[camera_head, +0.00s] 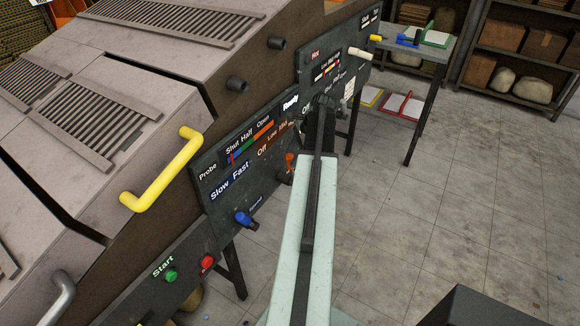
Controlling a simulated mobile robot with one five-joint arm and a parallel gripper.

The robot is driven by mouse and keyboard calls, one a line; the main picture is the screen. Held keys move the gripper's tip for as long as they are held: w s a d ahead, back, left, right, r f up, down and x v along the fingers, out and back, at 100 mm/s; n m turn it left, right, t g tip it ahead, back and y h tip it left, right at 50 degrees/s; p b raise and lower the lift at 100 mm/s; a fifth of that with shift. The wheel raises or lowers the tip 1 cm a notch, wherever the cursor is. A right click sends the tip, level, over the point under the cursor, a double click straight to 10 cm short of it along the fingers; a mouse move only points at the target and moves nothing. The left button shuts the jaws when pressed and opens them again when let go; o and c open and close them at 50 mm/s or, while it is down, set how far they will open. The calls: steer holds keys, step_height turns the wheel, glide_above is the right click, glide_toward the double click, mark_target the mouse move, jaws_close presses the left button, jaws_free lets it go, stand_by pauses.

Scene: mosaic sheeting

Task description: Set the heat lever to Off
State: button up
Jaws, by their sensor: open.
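A dark control panel (222,190) runs along the side of the machine. It carries an orange scale reading Off, Low, Mid, with its right end hidden by my arm. An orange lever (289,160) sits below the right part of that scale, beside my arm; I take it for the heat lever. It is right of the Off mark, but its exact setting is unclear. My gripper (324,100) is at the far end of my pale arm, in front of the panel and beyond the orange lever. It is open and small in view; no held object shows.
A blue lever (244,219) sits under Slow and Fast, left of my arm. Green (171,275) and red (207,262) buttons are nearer. A yellow handle (165,172) juts from the machine. A white-tipped lever (359,53) projects farther back. Floor to the right is mostly clear.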

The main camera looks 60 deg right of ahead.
mark_target(290, 161)
steer(key=b+x, duration=0.1)
steer(key=x, duration=0.2)
steer(key=shift+f+b, duration=0.15)
steer(key=shift+b, duration=0.15)
jaws_close()
steer(key=shift+s, duration=0.1)
stand_by(1.0)
